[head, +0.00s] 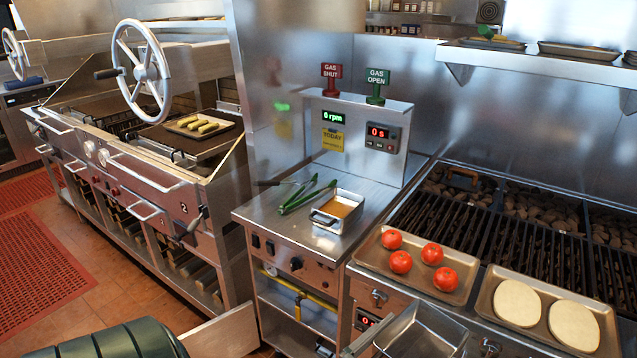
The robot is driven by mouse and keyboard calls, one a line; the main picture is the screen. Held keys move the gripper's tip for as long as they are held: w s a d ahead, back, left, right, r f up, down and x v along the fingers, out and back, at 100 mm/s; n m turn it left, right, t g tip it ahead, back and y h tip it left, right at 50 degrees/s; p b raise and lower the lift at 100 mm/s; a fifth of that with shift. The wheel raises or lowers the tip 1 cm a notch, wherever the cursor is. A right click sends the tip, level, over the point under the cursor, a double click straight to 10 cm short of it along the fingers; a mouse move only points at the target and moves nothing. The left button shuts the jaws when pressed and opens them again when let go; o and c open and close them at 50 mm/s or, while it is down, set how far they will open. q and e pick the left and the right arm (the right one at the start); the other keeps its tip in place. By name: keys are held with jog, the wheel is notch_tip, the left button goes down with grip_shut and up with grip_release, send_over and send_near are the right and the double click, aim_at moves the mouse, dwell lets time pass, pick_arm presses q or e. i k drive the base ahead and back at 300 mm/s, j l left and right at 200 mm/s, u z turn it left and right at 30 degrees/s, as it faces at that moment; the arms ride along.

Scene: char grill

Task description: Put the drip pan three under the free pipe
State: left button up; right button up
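An empty steel pan (422,332) with a raised rim shows at the bottom edge, right of centre, cut off by the frame. No number shows on it, so I cannot tell if it is drip pan three. A grey bar lies against its left side; I cannot tell what it is. A yellow pipe (318,303) runs inside the open cabinet under the steel counter; I cannot tell if it is the free pipe. No other pipe end shows clearly. Neither gripper is in view.
The counter (268,212) bears green tongs (307,196) and a sauce pan (347,199). Trays of tomatoes (431,252) and pale rounds (517,302) rest before the grill (530,240). A dark green ribbed object (110,343) and a pale panel (222,334) occupy the lower left.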

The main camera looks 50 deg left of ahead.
aim_at(300, 328)
jog(key=k+j, duration=0.1)
jog(key=j, duration=0.4)
jog(key=k+j, duration=0.1)
jog(key=j, duration=0.45)
jog(key=k+j, duration=0.15)
jog(key=j, duration=0.35)
jog(key=k+j, duration=0.1)
jog(key=j, duration=0.45)
